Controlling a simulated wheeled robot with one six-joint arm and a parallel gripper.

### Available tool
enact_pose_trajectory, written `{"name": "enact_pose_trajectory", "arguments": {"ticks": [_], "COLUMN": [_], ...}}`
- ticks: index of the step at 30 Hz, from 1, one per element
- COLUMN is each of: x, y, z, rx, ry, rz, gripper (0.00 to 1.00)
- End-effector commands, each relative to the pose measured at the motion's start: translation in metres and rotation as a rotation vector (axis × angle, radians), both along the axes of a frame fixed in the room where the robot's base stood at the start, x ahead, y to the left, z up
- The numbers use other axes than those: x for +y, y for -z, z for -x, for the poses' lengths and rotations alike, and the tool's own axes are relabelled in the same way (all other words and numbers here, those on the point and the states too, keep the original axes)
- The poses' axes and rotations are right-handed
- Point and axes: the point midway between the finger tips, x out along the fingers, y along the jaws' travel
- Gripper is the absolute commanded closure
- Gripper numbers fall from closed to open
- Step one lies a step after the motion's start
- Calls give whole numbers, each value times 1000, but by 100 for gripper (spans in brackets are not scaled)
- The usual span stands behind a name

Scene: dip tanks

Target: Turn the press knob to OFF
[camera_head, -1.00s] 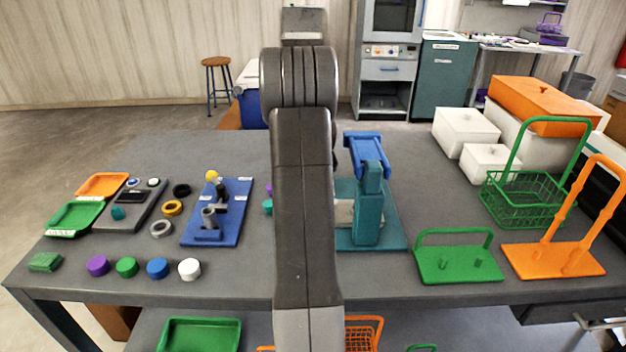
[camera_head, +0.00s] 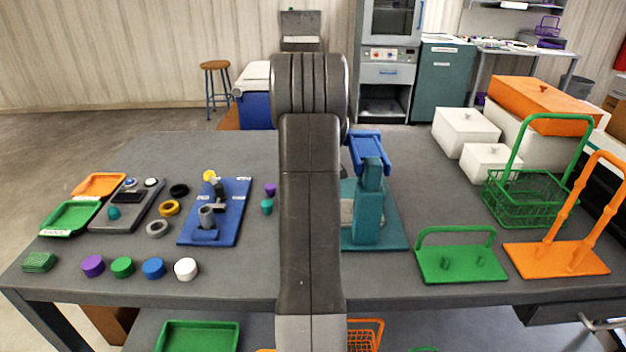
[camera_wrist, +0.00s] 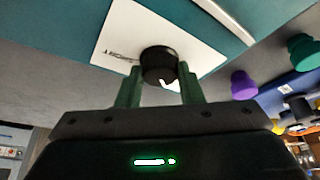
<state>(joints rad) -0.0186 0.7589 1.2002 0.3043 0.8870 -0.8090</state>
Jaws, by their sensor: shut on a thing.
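The press (camera_head: 368,215) is teal with a blue top lever (camera_head: 368,150), and stands on the table just right of my arm. In the wrist view its white label plate (camera_wrist: 120,32) carries a round black knob (camera_wrist: 158,63) with a white mark on its near edge. My gripper (camera_wrist: 159,80) has one green finger on each side of the knob and is shut on it. Small dark lettering shows on the plate left of the knob, too blurred to read. In the head view my arm hides the knob and my gripper.
Purple and teal knob-shaped pieces (camera_head: 268,205) stand close left of my arm. A blue board (camera_head: 232,225) with grey parts lies further left. Several coloured caps line the front edge. A green stand (camera_head: 461,265) and orange stand (camera_head: 560,260) are at right.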

Motion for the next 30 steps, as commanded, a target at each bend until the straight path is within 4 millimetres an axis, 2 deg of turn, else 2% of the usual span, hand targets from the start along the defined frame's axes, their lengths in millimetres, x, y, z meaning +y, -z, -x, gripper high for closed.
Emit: {"name": "enact_pose_trajectory", "arguments": {"ticks": [5, 6, 9, 20, 30], "x": [0, 0, 0, 0, 2], "y": [0, 0, 0, 0, -2], "z": [0, 0, 0, 0, 1], "rx": [1, 1, 1, 0, 1], "ry": [0, 0, 1, 11, 202], "rz": [1, 1, 0, 1, 2], "gripper": [89, 64, 45, 44, 44]}}
